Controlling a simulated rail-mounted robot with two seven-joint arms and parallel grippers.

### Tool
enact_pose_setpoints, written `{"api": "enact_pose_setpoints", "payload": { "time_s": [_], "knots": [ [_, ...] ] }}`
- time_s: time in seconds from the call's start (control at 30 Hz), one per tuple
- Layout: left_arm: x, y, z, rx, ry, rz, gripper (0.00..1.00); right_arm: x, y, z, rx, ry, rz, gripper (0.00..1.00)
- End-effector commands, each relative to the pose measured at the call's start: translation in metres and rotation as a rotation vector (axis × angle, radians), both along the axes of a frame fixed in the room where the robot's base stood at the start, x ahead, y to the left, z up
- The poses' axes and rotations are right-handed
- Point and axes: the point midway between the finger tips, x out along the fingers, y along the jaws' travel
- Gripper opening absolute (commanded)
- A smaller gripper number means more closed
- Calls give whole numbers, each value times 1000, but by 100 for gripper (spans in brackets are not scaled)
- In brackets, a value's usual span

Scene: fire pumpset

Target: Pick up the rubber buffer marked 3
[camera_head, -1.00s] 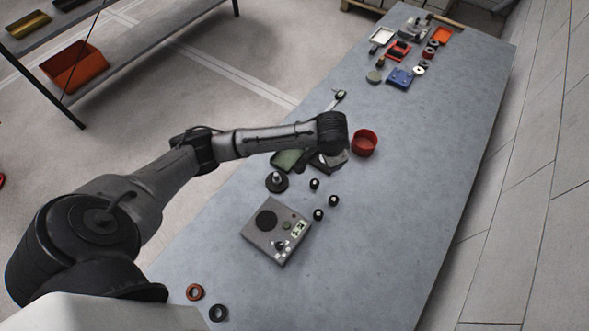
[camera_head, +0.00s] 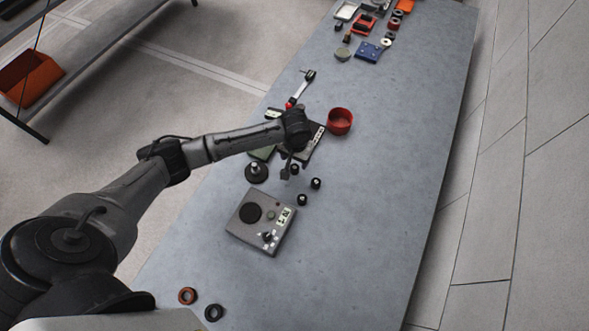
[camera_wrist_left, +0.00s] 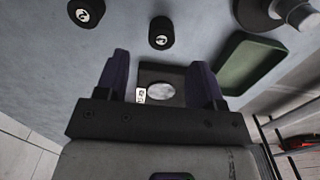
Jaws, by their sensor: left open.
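My left gripper (camera_head: 287,168) points down over the table by the buffers. Its fingers (camera_wrist_left: 160,85) are apart and empty, with the buffers beyond them. My right gripper is out of view.
A grey control box (camera_head: 262,222) sits nearer than the buffers. A black round base with a post (camera_head: 256,172) and a green tray (camera_wrist_left: 251,62) are close by. A red bowl (camera_head: 340,121) stands behind. The table's right side is clear.

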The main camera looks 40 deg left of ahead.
Motion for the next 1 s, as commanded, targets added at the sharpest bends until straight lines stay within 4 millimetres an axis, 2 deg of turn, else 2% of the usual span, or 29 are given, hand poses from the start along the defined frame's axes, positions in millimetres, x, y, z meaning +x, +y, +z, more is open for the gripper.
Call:
{"api": "enact_pose_setpoints", "payload": {
  "time_s": [0.27, 0.63, 1.0],
  "knots": [
    [0, 0, -15, 0, 0, -1, 62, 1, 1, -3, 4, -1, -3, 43],
    [-4, 1, -58, 1, -1, -2, 62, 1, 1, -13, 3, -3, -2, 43],
    [-4, 0, -63, 1, -2, -2, 61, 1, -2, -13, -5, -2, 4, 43]
  ]
}}
